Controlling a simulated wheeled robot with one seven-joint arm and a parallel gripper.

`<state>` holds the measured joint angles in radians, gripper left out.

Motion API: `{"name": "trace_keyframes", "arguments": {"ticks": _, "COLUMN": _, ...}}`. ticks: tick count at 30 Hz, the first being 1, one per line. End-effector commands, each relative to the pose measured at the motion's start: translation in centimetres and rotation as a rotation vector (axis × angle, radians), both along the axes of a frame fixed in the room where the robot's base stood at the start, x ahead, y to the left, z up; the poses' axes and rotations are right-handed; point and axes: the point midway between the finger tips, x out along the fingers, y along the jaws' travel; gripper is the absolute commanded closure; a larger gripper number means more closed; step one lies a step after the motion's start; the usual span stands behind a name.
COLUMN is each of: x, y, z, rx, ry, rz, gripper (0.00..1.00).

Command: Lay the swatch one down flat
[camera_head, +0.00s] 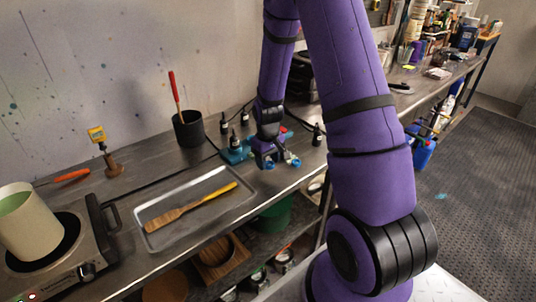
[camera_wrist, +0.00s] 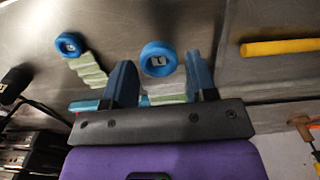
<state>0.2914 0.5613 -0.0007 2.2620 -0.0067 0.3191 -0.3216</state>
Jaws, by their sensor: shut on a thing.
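My gripper (camera_wrist: 163,80) is low over the steel bench in the wrist view, its two blue-grey fingers on either side of a pale green swatch (camera_wrist: 166,92) with a blue ring (camera_wrist: 158,58) at its end. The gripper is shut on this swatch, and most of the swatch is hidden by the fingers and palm. A second pale green, wavy swatch (camera_wrist: 90,70) with a blue ring lies to the left. The ring marks are too small to read. In the head view my gripper (camera_head: 268,160) is at the bench, with blue-teal pieces around it.
A metal tray (camera_head: 150,238) holds a wooden spatula (camera_head: 180,212) with a yellow handle. Small dark bottles (camera_head: 224,123) stand close behind my gripper. A black cup (camera_head: 188,130) holds a red-handled tool. A pot (camera_head: 28,225) sits on a hot plate at the left.

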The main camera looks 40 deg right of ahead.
Motion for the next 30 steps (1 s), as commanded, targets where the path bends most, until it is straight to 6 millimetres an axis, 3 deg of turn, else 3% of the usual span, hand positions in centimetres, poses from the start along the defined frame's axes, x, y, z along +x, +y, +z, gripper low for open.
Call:
{"name": "trace_keyframes", "arguments": {"ticks": 16, "x": 0.0, "y": 0.0, "z": -4.5, "rx": 0.001, "ry": 0.002, "rz": 0.000, "gripper": 0.67}}
{"name": "trace_keyframes", "arguments": {"ticks": 30, "x": 0.0, "y": 0.0, "z": -5.6, "rx": 0.000, "ry": 0.000, "rz": 0.000, "gripper": 0.67}}
